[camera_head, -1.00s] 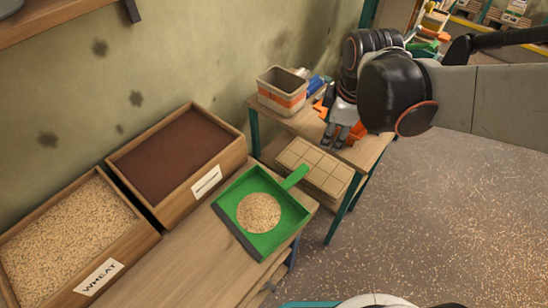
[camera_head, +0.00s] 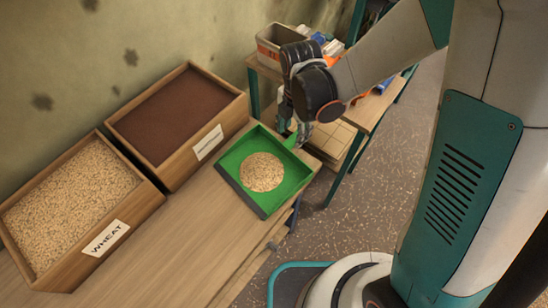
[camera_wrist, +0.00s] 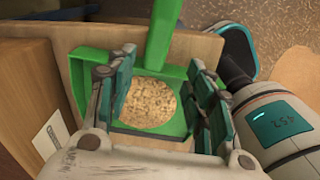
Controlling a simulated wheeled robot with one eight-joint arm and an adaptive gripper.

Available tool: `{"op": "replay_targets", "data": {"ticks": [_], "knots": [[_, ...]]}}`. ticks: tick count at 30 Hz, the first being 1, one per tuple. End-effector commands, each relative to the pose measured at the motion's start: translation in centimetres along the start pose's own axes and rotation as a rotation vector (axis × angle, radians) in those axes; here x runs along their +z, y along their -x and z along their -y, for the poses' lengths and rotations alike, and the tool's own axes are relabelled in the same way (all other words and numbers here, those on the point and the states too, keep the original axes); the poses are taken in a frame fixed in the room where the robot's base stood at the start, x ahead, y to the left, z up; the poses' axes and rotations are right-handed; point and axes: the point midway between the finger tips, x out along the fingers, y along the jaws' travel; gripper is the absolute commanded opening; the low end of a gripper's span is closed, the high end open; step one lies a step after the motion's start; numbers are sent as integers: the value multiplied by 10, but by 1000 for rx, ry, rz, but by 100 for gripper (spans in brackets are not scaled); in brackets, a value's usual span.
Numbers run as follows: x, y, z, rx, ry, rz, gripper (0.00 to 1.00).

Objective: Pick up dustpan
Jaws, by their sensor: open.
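The green dustpan (camera_head: 236,168) lies on the wooden bench with a round heap of grain (camera_head: 262,172) in it. Its green handle points to the upper right, toward my gripper (camera_head: 290,128), which is above or beside it. In the wrist view, my gripper (camera_wrist: 160,65) is open, its fingers spread to either side of the line of the handle (camera_wrist: 161,35). The pan and grain (camera_wrist: 148,102) show between and below the fingers. I cannot tell whether the fingers touch the handle.
A wheat bin (camera_head: 70,208) and a bin of dark brown material (camera_head: 170,112) stand left of the dustpan. The wooden bench (camera_head: 165,240) is clear in front. A side table holding a grey-orange container (camera_head: 277,46) stands behind.

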Motion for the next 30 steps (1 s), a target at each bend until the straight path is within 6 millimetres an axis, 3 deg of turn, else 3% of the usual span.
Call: {"op": "replay_targets", "data": {"ticks": [3, 11, 21, 28, 30], "knots": [[0, -16, 0, 0, -1, 0, 48], [2, -29, -2, 0, -2, 0, 48], [9, -72, -8, 1, -1, 0, 48], [9, -72, -8, 0, -2, 0, 48], [9, -72, -8, 0, -2, 0, 35]]}}
